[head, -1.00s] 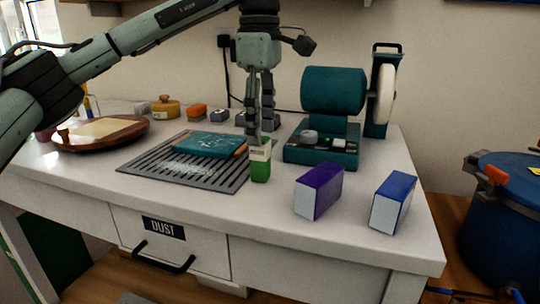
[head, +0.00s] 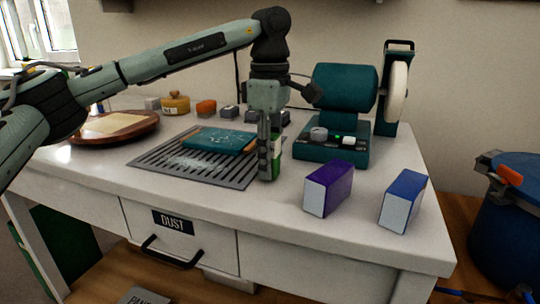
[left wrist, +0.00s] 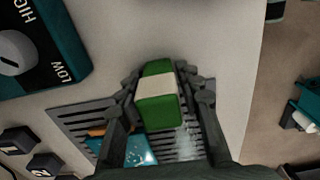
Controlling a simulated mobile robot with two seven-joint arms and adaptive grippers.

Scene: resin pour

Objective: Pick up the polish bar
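The polish bar seems to be the green block with a pale label band (head: 276,146). It stands upright on the white table at the right edge of the slotted grate. In the left wrist view the bar (left wrist: 158,108) lies between the two fingers. My left gripper (head: 268,172) points straight down at the bar, its fingertips low near the table top. The fingers (left wrist: 160,82) flank the bar closely on both sides; I cannot tell whether they press on it. The fingers hide part of the bar in the head view. My right gripper is not in view.
A teal polishing machine (head: 333,152) stands behind and to the right. A purple box (head: 328,188) and a blue box (head: 403,198) stand to the right. A teal slab (head: 221,140) lies on the grate (head: 160,160). A round wooden tray (head: 110,129) is at left.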

